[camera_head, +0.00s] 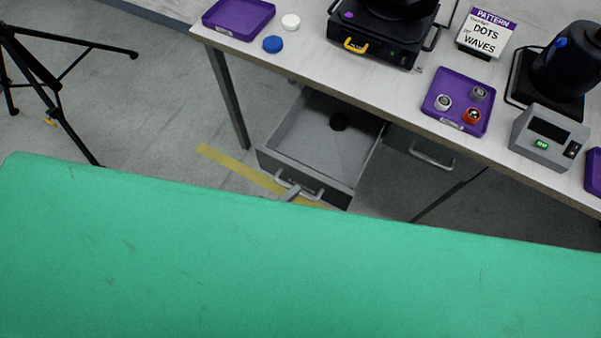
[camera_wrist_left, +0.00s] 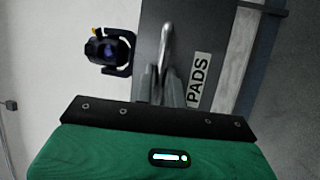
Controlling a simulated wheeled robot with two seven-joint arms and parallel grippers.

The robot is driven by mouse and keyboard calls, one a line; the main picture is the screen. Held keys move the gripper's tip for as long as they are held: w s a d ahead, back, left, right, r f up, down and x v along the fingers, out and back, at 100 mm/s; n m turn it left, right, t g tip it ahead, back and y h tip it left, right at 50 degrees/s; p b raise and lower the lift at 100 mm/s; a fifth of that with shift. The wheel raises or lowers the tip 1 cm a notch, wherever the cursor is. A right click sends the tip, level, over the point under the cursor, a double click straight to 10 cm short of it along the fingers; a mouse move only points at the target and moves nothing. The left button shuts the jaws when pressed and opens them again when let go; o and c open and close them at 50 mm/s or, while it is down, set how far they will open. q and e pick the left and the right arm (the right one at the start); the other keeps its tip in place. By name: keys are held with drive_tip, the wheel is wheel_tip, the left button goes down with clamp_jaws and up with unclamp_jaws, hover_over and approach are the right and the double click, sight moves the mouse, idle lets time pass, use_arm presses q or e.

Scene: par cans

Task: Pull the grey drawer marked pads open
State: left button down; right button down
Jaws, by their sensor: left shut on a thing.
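The grey drawer (camera_head: 292,128) hangs under the white-topped table and stands pulled out, its inside visible from above. A small dark round thing (camera_head: 339,121) lies toward its back. In the left wrist view the drawer front (camera_wrist_left: 188,30) carries a white label reading PADS (camera_wrist_left: 199,80). Its grey bar handle (camera_wrist_left: 167,42) stands out from the front. My right gripper is not in view.
A second drawer (camera_head: 420,145) beside it is closed. The table (camera_head: 300,75) holds purple trays (camera_head: 457,100), caps, a black lamp (camera_head: 380,38), a sign and a grey meter (camera_head: 548,137). A tripod (camera_head: 50,85) stands left. A dark lamp (camera_wrist_left: 108,50) shows in the wrist view.

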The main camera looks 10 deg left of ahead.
use_arm(q)
drive_tip(key=shift+s+a, duration=0.2)
drive_tip(key=shift+s, duration=0.4)
drive_tip(key=shift+s+a, duration=0.2)
drive_tip(key=shift+s, duration=0.35)
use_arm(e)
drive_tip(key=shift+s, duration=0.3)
use_arm(q)
drive_tip(key=c, duration=1.5)
unclamp_jaws()
